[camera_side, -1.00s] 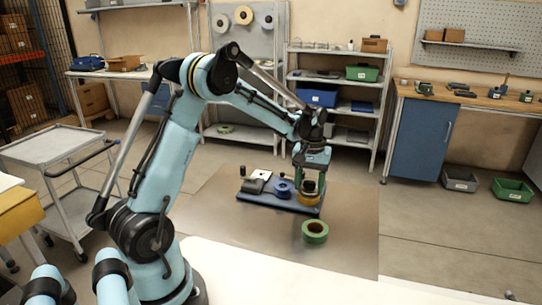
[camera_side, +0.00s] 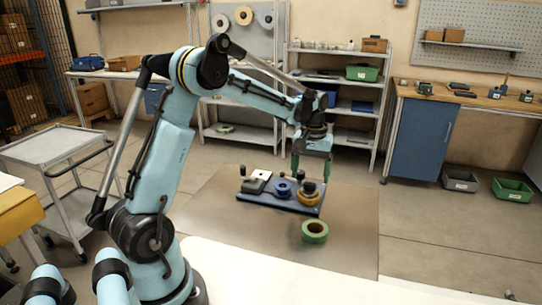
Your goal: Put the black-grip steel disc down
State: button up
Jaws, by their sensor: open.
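The black-grip steel disc shows as a dark knob (camera_side: 309,187) on top of the yellow tape reel (camera_side: 306,198), at the right end of the dark blue tray (camera_side: 270,202). Its steel part is too small to make out clearly. My gripper (camera_side: 310,172) is open and empty, pointing down just above the knob, with one green finger to each side. A blue reel (camera_side: 282,190) with a dark post stands beside the yellow reel on the tray.
A green tape reel (camera_side: 315,231) lies in front of the tray on the brown-grey work surface (camera_side: 235,225). A grey block (camera_side: 253,185) and small parts sit at the tray's left end. The surface to the right is clear.

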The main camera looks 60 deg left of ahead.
aim_at(310, 182)
notch_tip(310, 182, up, 8)
jog(key=s+d+r+m+t, duration=0.3)
jog(key=s+d+m, duration=0.15)
jog(key=d, duration=0.45)
jog(key=s+d+f+m+t, duration=0.4)
jog(key=s+d, duration=0.4)
jog(key=s, duration=0.1)
jog(key=shift+f, duration=0.3)
jog(key=shift+d+m, duration=0.1)
jog(key=shift+m, duration=0.15)
